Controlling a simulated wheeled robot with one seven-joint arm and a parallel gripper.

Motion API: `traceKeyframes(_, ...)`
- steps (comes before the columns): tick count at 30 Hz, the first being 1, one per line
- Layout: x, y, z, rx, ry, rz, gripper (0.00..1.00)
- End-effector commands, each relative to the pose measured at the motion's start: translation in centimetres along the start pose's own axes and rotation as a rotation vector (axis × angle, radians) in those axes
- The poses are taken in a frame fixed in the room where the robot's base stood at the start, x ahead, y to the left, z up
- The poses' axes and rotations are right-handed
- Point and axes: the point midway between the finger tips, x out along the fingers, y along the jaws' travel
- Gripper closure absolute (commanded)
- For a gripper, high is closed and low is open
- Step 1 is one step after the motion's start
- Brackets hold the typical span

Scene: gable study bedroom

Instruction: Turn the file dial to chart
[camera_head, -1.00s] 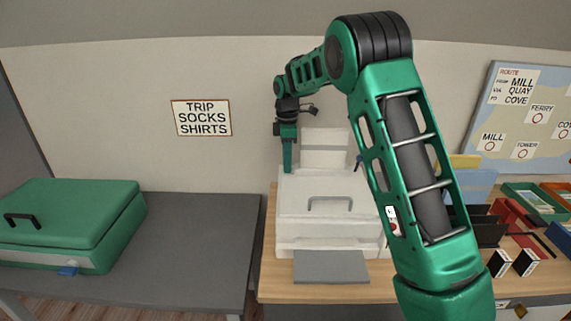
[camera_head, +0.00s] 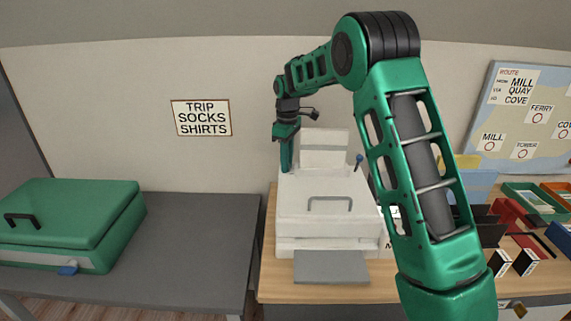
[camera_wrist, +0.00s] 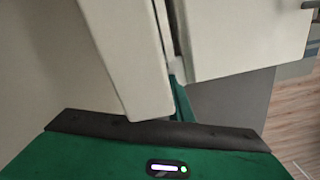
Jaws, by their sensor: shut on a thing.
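A white printer-like machine (camera_head: 325,226) with a grey front handle stands on the wooden desk. My gripper (camera_head: 287,168) points down at its back left corner, touching or very near it. In the wrist view, a green finger (camera_wrist: 182,104) sits in the narrow gap between two pale panels (camera_wrist: 125,55). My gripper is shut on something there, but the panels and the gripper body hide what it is. I cannot make out a dial or the word chart. A small partly hidden label (camera_head: 388,243) shows at the machine's right, beside my arm.
A green case (camera_head: 70,225) lies on the grey table at left. Coloured trays (camera_head: 535,200) crowd the right. The grey table's middle is clear.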

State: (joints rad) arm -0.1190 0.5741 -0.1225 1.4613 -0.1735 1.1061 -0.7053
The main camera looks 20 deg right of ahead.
Motion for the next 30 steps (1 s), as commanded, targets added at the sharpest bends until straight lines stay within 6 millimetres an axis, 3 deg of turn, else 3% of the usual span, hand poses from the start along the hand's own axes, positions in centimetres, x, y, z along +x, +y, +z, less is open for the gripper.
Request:
traceKeyframes(8, -0.4, 0.4, -0.2, 0.004, 0.01, 0.012, 1.0)
traceKeyframes(9, -0.4, 0.4, -0.2, 0.004, 0.01, 0.012, 0.79)
traceKeyframes(10, -0.4, 0.4, -0.2, 0.004, 0.011, 0.013, 0.74)
traceKeyframes(22, -0.7, 0.2, -0.1, 0.001, 0.005, 0.006, 0.74)
traceKeyframes(30, -5.1, 0.3, -0.2, 0.002, 0.007, 0.008, 0.74)
